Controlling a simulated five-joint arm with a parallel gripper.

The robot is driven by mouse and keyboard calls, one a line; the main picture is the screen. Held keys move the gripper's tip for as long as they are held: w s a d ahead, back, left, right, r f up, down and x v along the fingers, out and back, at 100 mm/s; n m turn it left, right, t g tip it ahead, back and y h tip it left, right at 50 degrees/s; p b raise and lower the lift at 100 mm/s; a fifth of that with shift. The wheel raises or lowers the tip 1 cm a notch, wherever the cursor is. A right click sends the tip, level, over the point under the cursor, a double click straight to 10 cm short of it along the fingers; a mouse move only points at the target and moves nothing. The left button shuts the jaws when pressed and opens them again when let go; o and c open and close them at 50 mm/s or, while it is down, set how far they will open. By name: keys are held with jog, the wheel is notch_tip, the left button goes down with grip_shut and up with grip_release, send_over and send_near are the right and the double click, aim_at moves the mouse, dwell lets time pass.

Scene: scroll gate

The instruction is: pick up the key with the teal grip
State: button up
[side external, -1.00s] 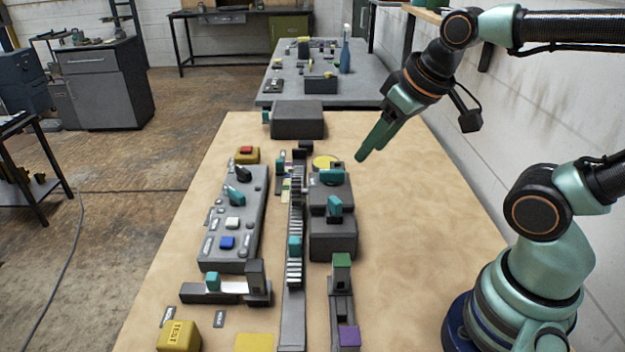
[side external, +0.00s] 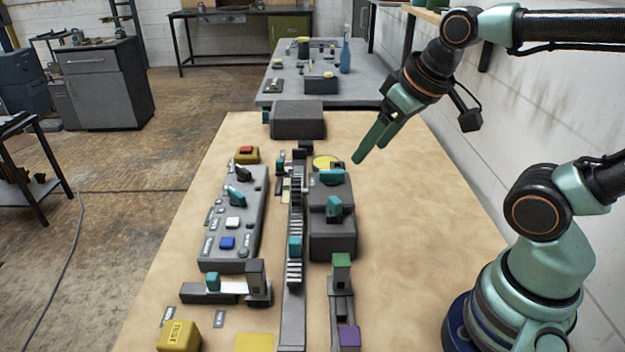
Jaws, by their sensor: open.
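Several teal-gripped parts show, and I cannot tell for certain which is the key. One teal grip (side external: 334,206) stands upright at the grey block right of the toothed rack. Another teal piece (side external: 331,177) lies flat on top of the block behind it. A teal piece (side external: 295,246) sits on the rack, and another teal grip (side external: 212,282) is on the bolt at the front left. My gripper (side external: 373,143) is open and empty, in the air above and to the right of the grey blocks, touching nothing.
The grey control panel (side external: 232,225) with switches and buttons stands left of the toothed rack (side external: 294,220). A grey box (side external: 298,120) is at the table's far end. A green-topped slide (side external: 342,285) is at front right. The table's right side is clear.

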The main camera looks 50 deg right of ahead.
jog(key=n, duration=0.2)
jog(key=n+g, duration=0.6)
jog(key=n, duration=0.7)
send_over(336, 198)
jog(key=f, duration=0.6)
jog(key=a+f, duration=0.1)
jog(key=f, duration=0.2)
jog(key=shift+s+d+f, duration=0.1)
jog(key=shift+d+f, duration=0.15)
jog(key=shift+f, duration=1.15)
jog(key=shift+d+f, duration=0.2)
jog(key=shift+f, duration=1.15)
grip_shut()
